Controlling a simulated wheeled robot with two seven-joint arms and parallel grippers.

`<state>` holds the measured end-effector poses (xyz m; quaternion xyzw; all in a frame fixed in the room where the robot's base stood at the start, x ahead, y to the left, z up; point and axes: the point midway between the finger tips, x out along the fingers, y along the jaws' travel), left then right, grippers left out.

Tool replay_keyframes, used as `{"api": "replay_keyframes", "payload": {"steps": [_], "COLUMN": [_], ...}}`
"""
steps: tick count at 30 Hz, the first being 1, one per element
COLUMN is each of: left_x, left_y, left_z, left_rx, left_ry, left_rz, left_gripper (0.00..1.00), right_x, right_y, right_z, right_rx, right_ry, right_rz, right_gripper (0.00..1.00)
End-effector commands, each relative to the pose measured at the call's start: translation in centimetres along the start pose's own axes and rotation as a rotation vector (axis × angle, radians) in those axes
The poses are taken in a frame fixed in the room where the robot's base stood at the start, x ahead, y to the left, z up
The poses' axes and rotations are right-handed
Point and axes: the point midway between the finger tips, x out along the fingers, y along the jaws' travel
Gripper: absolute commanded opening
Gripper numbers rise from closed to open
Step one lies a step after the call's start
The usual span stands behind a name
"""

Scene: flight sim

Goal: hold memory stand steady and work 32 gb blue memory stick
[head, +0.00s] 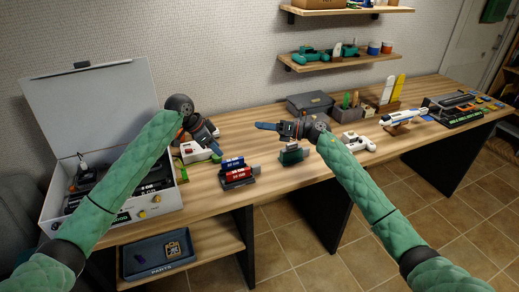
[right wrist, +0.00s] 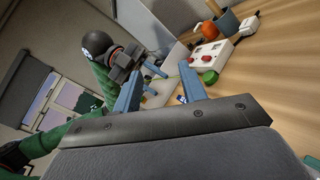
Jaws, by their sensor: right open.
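The dark memory stand (head: 253,180) sits near the table's front edge in the head view. A blue memory stick (head: 232,162) lies at its back, with red sticks (head: 238,173) in front; the labels are too small to read surely. My left gripper (head: 217,142) is above and behind-left of the stand, its fingers apart and empty. It also shows in the right wrist view (right wrist: 154,72). My right gripper (head: 266,126) is above and right of the stand, pointing left. Its two blue fingers stand wide apart in the right wrist view (right wrist: 160,90), with nothing held between them.
An open grey case (head: 160,205) stands at the left. A dark green block (head: 292,156) stands right of the stand, with a white controller (head: 355,142) beyond. A parts tray (head: 158,254) is on the lower shelf. Bare wood lies between stand and block.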

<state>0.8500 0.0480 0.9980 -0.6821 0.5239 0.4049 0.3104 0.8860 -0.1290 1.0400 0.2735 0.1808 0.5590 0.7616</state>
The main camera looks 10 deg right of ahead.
Motion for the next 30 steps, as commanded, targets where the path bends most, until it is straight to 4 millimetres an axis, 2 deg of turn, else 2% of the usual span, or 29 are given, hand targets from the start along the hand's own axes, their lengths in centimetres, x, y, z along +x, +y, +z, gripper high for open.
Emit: {"api": "replay_keyframes", "payload": {"steps": [3,6,12,17,21,30], "left_x": [0.0,0.0,0.0,0.0,0.0,0.0], "left_y": [0.0,0.0,0.0,0.0,0.0,0.0], "left_z": [0.0,0.0,0.0,0.0,0.0,0.0], "left_rx": [0.0,0.0,0.0,0.0,0.0,0.0], "left_ry": [0.0,0.0,0.0,0.0,0.0,0.0], "left_rz": [0.0,0.0,0.0,0.0,0.0,0.0], "left_gripper": [0.36,0.36,0.36,0.36,0.36,0.36], "right_x": [3.2,5.1,7.0,6.9,5.8,2.1], "right_y": [1.2,1.8,1.9,1.3,0.3,-1.6], "right_z": [-1.7,-3.5,-6.8,-8.7,-9.4,-8.6], "right_rx": [-0.143,-0.258,-0.479,-0.638,-0.761,-0.922], "right_ry": [0.185,0.343,0.666,0.928,1.164,1.571], "right_rz": [0.007,0.009,0.01,0.003,-0.012,-0.059], "right_gripper": [0.42,0.42,0.42,0.42,0.42,0.42]}}
